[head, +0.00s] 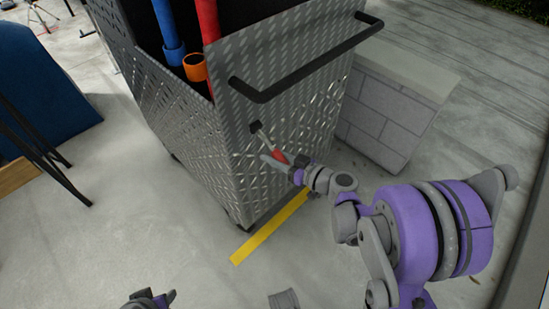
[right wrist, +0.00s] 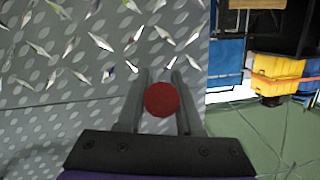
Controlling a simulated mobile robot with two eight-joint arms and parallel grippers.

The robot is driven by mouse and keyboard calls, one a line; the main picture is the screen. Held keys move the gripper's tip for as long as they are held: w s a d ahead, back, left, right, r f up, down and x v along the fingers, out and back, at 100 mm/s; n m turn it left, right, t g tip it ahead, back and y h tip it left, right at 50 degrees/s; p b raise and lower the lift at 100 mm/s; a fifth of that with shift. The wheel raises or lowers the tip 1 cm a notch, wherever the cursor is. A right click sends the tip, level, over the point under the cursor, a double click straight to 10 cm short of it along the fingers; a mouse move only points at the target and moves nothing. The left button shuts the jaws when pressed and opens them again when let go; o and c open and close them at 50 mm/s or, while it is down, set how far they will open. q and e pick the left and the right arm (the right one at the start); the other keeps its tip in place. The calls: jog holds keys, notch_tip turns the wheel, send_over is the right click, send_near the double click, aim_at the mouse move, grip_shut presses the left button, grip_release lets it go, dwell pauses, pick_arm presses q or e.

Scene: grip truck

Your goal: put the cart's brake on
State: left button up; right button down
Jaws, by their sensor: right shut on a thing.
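The cart (head: 225,135) is a tall box of silver diamond plate. Its brake lever (head: 262,136) is a thin light rod with a red grip, slanting down from a small black mount on the cart's near face. My right gripper (head: 276,159) is shut on the red grip, beside the cart's face. In the right wrist view the round red end (right wrist: 165,99) of the grip sits between the two grey fingers, in front of the diamond plate (right wrist: 60,60). My left gripper (head: 150,299) shows only in part at the bottom edge, away from the cart; its fingers are unclear.
A black push handle (head: 310,62) sticks out above the lever. Blue, red and orange tubes (head: 195,68) stand in the cart. A yellow floor strip (head: 268,230) lies in front. A grey block wall (head: 385,115) stands behind right. The concrete floor at left front is clear.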

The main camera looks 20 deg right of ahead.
jog(key=shift+w+f+t, duration=0.15)
jog(key=shift+f+t, duration=0.05)
jog(key=shift+t, duration=0.1)
jog(key=shift+a, duration=0.1)
jog(key=c, duration=0.6)
grip_release()
jog(key=v, duration=1)
jog(key=shift+s+d, duration=0.25)
jog(key=shift+s, duration=0.05)
